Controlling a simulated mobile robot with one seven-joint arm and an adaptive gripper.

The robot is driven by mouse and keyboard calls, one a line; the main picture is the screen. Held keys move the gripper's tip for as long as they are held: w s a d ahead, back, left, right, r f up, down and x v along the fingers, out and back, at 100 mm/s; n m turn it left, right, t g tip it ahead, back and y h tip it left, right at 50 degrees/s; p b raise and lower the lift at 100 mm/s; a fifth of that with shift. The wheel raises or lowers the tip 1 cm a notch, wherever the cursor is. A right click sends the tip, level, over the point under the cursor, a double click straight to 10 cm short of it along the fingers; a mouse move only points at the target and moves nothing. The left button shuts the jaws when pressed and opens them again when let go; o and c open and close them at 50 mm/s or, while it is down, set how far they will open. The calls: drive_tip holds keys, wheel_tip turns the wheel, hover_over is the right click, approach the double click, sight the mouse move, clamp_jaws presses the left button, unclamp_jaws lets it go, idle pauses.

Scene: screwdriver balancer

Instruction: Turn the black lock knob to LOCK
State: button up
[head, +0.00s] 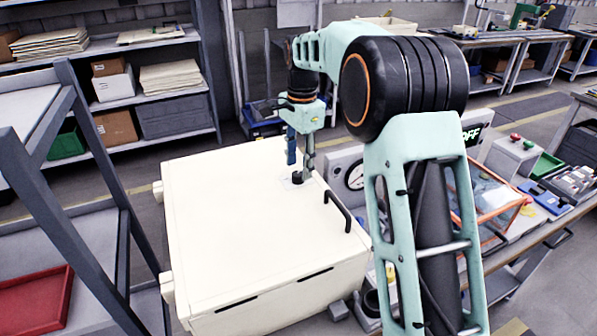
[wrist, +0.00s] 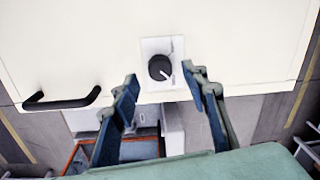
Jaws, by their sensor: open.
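The black lock knob (wrist: 160,66) is round and sits on a small white plate (wrist: 149,84) in the wrist view. Its white pointer line runs toward the lower right of that view. Marks on the plate are too small to read. In the head view the knob (head: 298,178) is on the top of a cream-coloured cabinet (head: 225,215), near its right edge. My gripper (wrist: 163,77) is open and empty, with one finger to each side of the knob and apart from it. In the head view my gripper (head: 300,160) points down just above the knob.
A black bar handle (head: 338,211) stands up from the cabinet top near the knob; it also shows in the wrist view (wrist: 62,102). A workbench with a gauge (head: 355,175) and an orange-framed bin (head: 490,205) is to the right. The cabinet top is otherwise clear.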

sight(298, 177)
drive_tip(key=shift+f, duration=1.35)
drive_tip(key=shift+c, duration=0.6)
clamp_jaws()
